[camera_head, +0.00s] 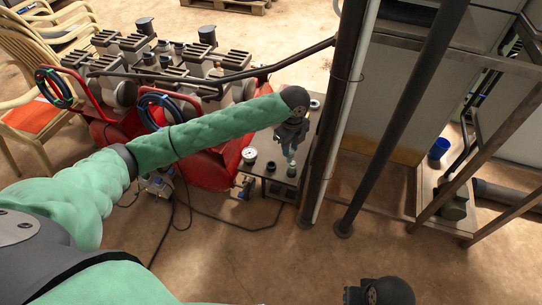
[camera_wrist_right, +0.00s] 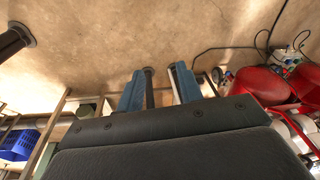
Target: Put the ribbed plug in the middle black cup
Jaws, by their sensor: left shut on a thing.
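My left gripper (camera_head: 290,155) points down over a small dark manifold table (camera_head: 257,175). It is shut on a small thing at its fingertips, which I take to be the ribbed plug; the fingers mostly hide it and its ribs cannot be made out. A small black cup (camera_head: 271,166) stands on the table just left of the fingertips. Another small dark round part (camera_head: 291,172) shows right below the fingers; I cannot tell which cup is the middle one. In the right wrist view my right gripper (camera_wrist_right: 160,88) has its two blue fingers apart with nothing held between them.
A white-faced gauge (camera_head: 249,154) sits on the table's left side. A dark post with a pale pipe (camera_head: 335,120) rises close to the table's right. Red machines (camera_head: 205,165) stand behind and left. Open floor lies in front. A blue bin (camera_wrist_right: 17,144) shows in the right wrist view.

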